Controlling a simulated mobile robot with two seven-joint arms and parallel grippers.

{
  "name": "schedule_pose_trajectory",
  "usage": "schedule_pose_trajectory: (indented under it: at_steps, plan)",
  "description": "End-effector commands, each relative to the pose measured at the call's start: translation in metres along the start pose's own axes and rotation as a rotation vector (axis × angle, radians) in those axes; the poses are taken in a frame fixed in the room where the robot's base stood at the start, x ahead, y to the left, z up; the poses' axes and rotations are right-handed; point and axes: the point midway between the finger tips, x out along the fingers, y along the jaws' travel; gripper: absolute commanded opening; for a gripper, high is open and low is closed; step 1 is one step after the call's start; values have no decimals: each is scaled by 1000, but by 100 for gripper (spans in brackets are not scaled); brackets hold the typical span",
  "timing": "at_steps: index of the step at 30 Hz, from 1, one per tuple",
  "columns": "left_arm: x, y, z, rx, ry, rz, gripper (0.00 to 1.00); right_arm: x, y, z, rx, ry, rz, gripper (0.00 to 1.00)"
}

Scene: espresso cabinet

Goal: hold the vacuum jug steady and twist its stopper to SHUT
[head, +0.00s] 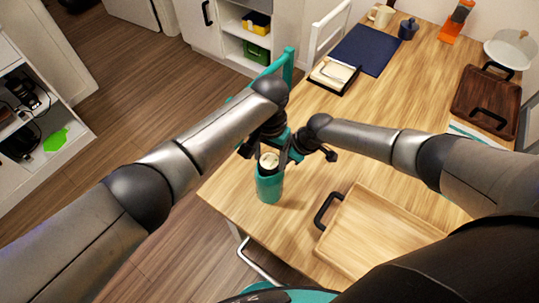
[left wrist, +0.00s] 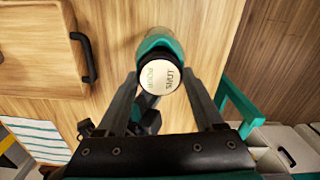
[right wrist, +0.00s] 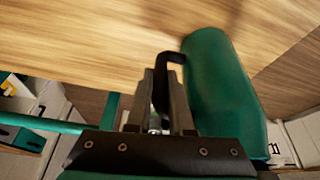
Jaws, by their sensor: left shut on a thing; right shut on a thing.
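The teal vacuum jug (head: 269,187) stands upright near the table's front left edge. Its dark stopper with a cream lettered top (left wrist: 158,75) sits in the jug's mouth. The lettering looks upside down in the left wrist view, with words like SHUT and POUR; I cannot tell which word is lined up with the spout. My left gripper (left wrist: 162,82) is above the jug, its fingers shut on opposite sides of the stopper. My right gripper (right wrist: 165,80) is shut on the jug's black handle (right wrist: 163,95), beside the green body (right wrist: 222,95). The handle is mostly hidden in the head view.
A light wooden tray (head: 375,235) with black handles lies to the right of the jug.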

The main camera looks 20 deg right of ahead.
Motion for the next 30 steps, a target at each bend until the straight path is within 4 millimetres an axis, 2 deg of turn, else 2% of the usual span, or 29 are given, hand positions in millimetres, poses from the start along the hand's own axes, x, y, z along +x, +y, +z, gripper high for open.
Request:
schedule_pose_trajectory:
  at_steps: [1, 3, 14, 20, 30]
  plan:
    - [0, 0, 0, 0, 0, 0, 19, 0, -1, 0, 0, 0, -2, 0]
    - [0, 0, 0, 0, 0, 0, 13, 0, -1, 0, 0, 0, -2, 0]
    - [0, 0, 0, 68, 0, 0, 13, 0, -1, 0, 0, 0, -1, 0]
    - [0, 0, 0, 202, 0, 0, 13, 0, -1, 0, 0, 0, -1, 0]
    - [-1, 1, 0, 519, 0, 0, 13, 0, -1, 0, -1, 0, -1, 0]
